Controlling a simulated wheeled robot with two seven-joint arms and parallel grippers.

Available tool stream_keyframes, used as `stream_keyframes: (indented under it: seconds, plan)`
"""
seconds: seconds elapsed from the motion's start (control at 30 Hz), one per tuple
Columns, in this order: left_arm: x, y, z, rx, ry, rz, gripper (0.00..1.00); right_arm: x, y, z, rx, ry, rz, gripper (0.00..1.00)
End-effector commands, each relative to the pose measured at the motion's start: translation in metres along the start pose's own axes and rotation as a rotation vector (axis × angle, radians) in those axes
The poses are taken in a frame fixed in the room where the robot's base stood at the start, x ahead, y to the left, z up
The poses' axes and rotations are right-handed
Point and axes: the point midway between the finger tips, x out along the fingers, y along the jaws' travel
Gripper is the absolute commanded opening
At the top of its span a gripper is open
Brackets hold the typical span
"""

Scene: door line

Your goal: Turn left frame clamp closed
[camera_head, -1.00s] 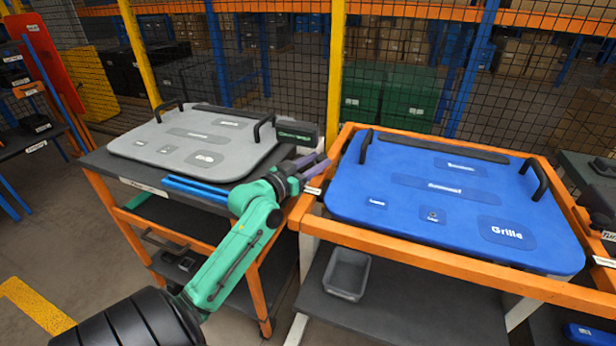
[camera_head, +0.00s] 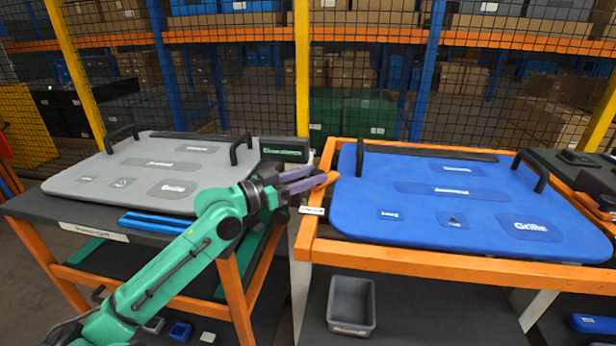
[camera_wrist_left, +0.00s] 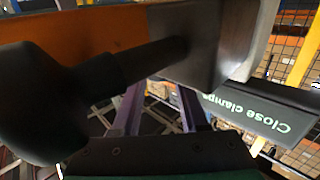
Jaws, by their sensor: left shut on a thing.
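My left gripper (camera_head: 312,181) reaches in from the left to the left edge of the orange frame (camera_head: 430,262). The blue Grille panel (camera_head: 390,226) lies flat in the frame, just right of the fingertips. In the left wrist view, the purple fingers (camera_wrist_left: 165,108) point away behind a dark bar and a grey block, which hide the tips. My right gripper is out of view.
A grey panel (camera_head: 110,183) with black handles lies on the left table. A dark sign (camera_head: 285,149) stands behind the gripper; in the wrist view it reads "Close clamps" (camera_wrist_left: 250,112). A grey bin (camera_head: 351,305) sits on the lower shelf. Mesh fencing closes off the back.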

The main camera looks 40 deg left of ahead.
Motion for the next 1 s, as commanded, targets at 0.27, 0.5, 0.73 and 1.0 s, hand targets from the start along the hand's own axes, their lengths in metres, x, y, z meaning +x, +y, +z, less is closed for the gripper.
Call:
stream_keyframes:
  seconds: [0.27, 0.5, 0.73, 1.0]
  plan:
    - [0.0, -0.001, 0.0, 0.002, 0.0, -0.001, 0.73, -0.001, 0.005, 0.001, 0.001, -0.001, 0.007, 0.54]
    - [0.0, 0.0, 0.0, 0.002, 0.0, -0.001, 0.73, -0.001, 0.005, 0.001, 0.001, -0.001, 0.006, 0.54]
    - [0.0, 0.0, -0.015, 0.005, 0.001, 0.0, 0.73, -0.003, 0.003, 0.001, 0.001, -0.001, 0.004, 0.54]
    - [0.0, 0.0, -0.073, 0.008, 0.003, 0.0, 0.73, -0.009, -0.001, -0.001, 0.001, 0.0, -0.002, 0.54]
